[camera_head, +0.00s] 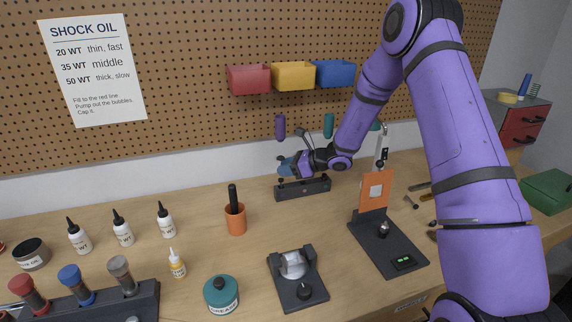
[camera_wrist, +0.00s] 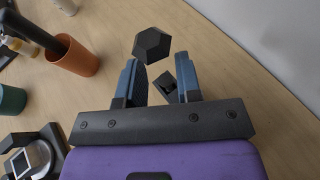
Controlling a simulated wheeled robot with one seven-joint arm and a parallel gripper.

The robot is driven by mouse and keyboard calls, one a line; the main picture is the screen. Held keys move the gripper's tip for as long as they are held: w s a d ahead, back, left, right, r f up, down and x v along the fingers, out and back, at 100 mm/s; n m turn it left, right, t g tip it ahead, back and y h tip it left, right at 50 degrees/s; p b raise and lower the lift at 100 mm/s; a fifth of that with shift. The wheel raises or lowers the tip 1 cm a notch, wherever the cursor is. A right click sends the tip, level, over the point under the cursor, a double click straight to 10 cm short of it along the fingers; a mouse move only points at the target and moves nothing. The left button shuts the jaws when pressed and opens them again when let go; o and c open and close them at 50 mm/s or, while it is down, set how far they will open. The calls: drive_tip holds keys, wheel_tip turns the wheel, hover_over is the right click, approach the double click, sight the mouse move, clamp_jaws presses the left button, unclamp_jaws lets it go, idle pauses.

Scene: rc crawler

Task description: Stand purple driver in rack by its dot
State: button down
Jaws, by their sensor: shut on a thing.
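The purple driver's upright handle (camera_head: 280,126) rises above my gripper (camera_head: 287,166) at the back of the bench. My gripper is shut on the driver below its handle; its blue fingers (camera_wrist: 157,82) show in the wrist view. A dark hexagonal shape (camera_wrist: 152,45) just beyond the fingertips looks like the handle's top. The dark rack (camera_head: 303,190) lies below my gripper, and the driver is over its left end. A dark square end with a hole (camera_wrist: 168,82) shows between the fingers. The driver's tip and the rack's coloured dots cannot be made out.
A teal handle (camera_head: 328,125) stands upright near the rack's right end. An orange cup (camera_head: 236,218) with a black tool stands front left of the rack. A stand with an orange plate (camera_head: 375,190) is to the right. Bins (camera_head: 293,76) hang on the pegboard above.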

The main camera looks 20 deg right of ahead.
drive_tip(key=shift+f, duration=0.15)
drive_tip(key=c, duration=0.7)
unclamp_jaws()
drive_tip(key=shift+v, duration=3.8)
